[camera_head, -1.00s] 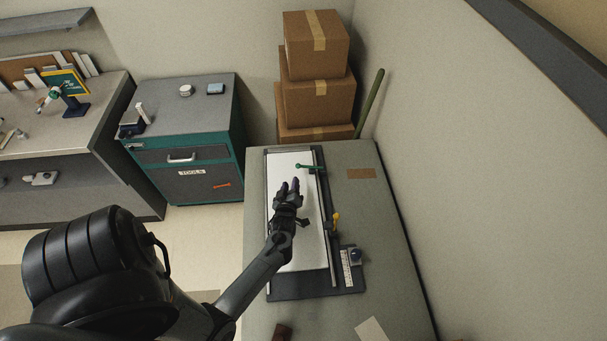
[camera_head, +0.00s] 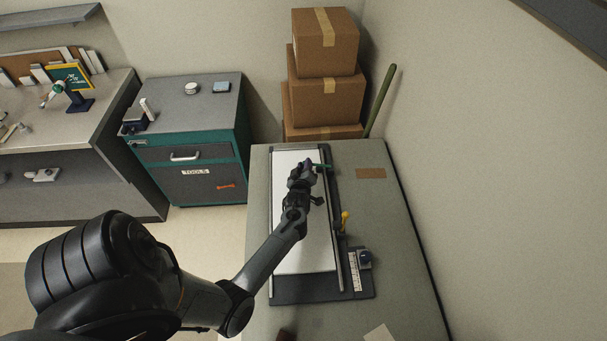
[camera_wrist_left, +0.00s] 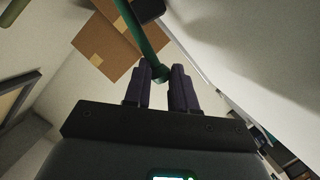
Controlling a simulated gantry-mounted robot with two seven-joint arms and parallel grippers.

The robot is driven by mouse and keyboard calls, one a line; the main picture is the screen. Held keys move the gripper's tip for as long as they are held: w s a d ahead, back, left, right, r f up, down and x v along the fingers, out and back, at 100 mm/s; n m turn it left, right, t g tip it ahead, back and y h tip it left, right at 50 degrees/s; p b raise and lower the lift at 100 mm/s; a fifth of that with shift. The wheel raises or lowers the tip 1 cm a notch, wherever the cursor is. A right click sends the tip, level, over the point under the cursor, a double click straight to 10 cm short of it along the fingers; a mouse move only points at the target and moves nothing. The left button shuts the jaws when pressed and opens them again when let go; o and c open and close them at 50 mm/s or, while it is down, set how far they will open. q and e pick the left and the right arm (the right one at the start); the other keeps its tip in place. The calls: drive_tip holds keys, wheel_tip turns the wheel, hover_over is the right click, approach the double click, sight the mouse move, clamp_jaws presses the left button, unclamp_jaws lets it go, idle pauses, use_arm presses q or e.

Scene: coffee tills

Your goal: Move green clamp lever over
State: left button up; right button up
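The green clamp lever (camera_head: 324,167) is at the upper right of the white-topped board (camera_head: 300,237) on the grey table. My left gripper (camera_head: 303,170) is just left of it in the head view and hides part of it. In the left wrist view, the green lever (camera_wrist_left: 143,38) runs down to a round end at the fingertips. My left gripper (camera_wrist_left: 162,80) has its two dark fingers apart, with that end in the gap. Whether the fingers touch it cannot be told. My right gripper is not in view.
A yellow lever (camera_head: 345,217) and a dark blue knob (camera_head: 365,257) are lower on the board's right side. Cardboard boxes (camera_head: 325,100) are stacked behind the table. A brown patch (camera_head: 371,173) lies on the table at right. The table's right side is mostly clear.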

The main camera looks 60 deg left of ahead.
use_arm(q)
drive_tip(key=shift+c, duration=1.1)
drive_tip(key=shift+d+r, duration=0.1)
drive_tip(key=shift+r, duration=0.05)
drive_tip(key=shift+w+d+r+p, duration=0.1)
drive_tip(key=shift+w+r+p, duration=0.1)
drive_tip(key=shift+r+p, duration=0.3)
drive_tip(key=shift+w+d+r+p, duration=0.1)
drive_tip(key=shift+w+r+p, duration=0.1)
drive_tip(key=shift+r+p, duration=0.3)
drive_tip(key=shift+w+d+r, duration=0.1)
drive_tip(key=shift+w+r, duration=0.05)
drive_tip(key=shift+r, duration=0.1)
drive_tip(key=shift+w+d+r+p, duration=0.2)
drive_tip(key=shift+w+r+p, duration=0.1)
drive_tip(key=shift+w+r, duration=0.25)
drive_tip(key=shift+w+d+r+p, duration=0.2)
drive_tip(key=shift+w+r+p, duration=0.15)
drive_tip(key=shift+r, duration=0.25)
